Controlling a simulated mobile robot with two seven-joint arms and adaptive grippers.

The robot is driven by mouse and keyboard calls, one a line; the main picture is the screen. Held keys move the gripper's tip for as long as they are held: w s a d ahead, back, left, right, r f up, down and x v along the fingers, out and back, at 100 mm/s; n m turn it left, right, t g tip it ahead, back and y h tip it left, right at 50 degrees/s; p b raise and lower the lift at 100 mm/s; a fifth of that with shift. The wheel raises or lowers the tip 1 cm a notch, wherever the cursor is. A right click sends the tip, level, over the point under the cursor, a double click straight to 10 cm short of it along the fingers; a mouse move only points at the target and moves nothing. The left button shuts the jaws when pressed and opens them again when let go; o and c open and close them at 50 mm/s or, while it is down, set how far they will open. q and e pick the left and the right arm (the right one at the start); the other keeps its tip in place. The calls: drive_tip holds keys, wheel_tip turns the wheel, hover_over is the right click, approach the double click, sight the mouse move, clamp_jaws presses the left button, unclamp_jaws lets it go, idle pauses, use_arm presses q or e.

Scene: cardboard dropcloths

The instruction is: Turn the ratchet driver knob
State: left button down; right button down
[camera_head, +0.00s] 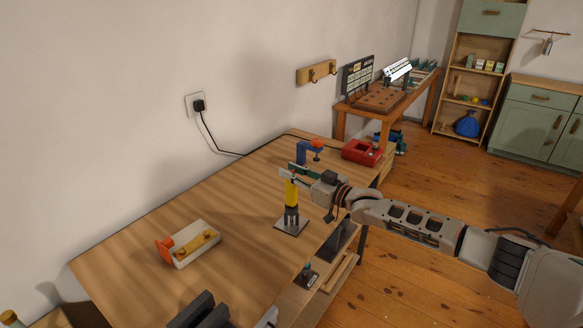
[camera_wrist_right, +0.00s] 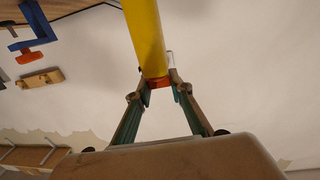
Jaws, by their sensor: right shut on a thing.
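The ratchet driver (camera_head: 291,194) stands upright on the table, its yellow body in a dark holder on a grey base plate (camera_head: 292,227). In the right wrist view its yellow body (camera_wrist_right: 146,38) runs up from an orange-red knob (camera_wrist_right: 160,84) at its end. My right gripper (camera_wrist_right: 161,86) is shut on this knob, one fingertip on each side. In the head view the right gripper (camera_head: 292,171) reaches in from the right at the driver's top; its fingers largely hide the knob.
A blue clamp (camera_head: 303,151) and a red box (camera_head: 361,151) stand behind the driver. The table between is clear.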

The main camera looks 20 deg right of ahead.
drive_tip(key=shift+s+a+f+m+t+h+p, duration=0.1)
drive_tip(key=shift+m+t+h+p, duration=0.1)
drive_tip(key=shift+m+t+h, duration=0.35)
drive_tip(key=shift+f+m+t+h+p, duration=0.2)
drive_tip(key=shift+m+h, duration=0.35)
drive_tip(key=shift+h, duration=0.4)
drive_tip(key=shift+r+m+t+h, duration=0.1)
drive_tip(key=shift+m+t+h, duration=0.3)
drive_tip(key=shift+m+h, duration=0.7)
drive_tip(key=shift+r+m+t+h, duration=0.1)
drive_tip(key=shift+m+t+h, duration=0.4)
drive_tip(key=shift+h, duration=1)
drive_tip(key=shift+m+h, duration=0.4)
drive_tip(key=shift+h, duration=0.1)
drive_tip(key=shift+r, duration=0.1)
drive_tip(key=c, duration=1.8)
unclamp_jaws()
drive_tip(key=shift+o, duration=0.2)
drive_tip(key=s, duration=1.2)
drive_tip(key=shift+d, duration=0.25)
drive_tip(key=shift+w, duration=0.1)
